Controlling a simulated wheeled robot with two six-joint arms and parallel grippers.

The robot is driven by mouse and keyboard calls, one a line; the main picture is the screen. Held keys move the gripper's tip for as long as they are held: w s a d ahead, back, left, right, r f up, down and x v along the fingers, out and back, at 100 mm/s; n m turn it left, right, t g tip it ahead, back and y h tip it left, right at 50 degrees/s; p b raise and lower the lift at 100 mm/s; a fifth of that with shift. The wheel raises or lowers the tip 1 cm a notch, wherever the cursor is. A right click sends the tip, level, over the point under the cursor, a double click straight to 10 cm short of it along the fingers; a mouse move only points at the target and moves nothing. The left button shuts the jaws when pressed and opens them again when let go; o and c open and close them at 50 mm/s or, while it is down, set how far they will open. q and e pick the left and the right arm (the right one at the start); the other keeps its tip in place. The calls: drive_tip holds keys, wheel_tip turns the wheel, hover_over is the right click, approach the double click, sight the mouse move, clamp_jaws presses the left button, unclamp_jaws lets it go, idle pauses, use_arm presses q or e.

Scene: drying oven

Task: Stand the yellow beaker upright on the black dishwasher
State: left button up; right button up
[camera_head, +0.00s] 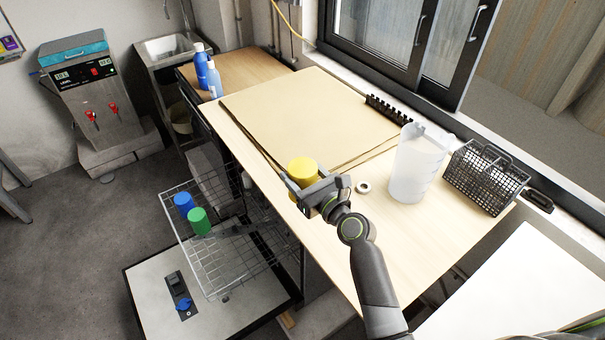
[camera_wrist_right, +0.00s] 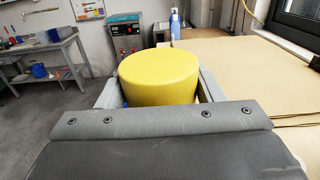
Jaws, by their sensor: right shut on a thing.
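My right gripper (camera_head: 303,187) is shut on the yellow beaker (camera_head: 302,170), with a finger on either side. The beaker also fills the middle of the right wrist view (camera_wrist_right: 160,77). Its solid, flat yellow end faces up, so it looks upside down; its lower part is hidden by the gripper. In the head view it overlaps the front edge of the wooden counter; I cannot tell its height above it. The black-edged dishwasher door (camera_head: 150,280) lies open at the lower left, below a pulled-out wire rack (camera_head: 255,262). My left gripper is not in view.
A blue beaker (camera_head: 184,203) and a green beaker (camera_head: 198,221) stand in the rack. On the counter are large tan sheets (camera_head: 310,110), a white ring (camera_head: 363,187), a clear jug (camera_head: 416,165) and a black basket (camera_head: 486,178). Blue bottles (camera_head: 208,75) stand at the back.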

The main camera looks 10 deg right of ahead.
drive_tip(key=n+b, duration=0.3)
drive_tip(key=n, duration=0.6)
drive_tip(key=shift+n+b, duration=2.05)
drive_tip(key=shift+n, duration=2.55)
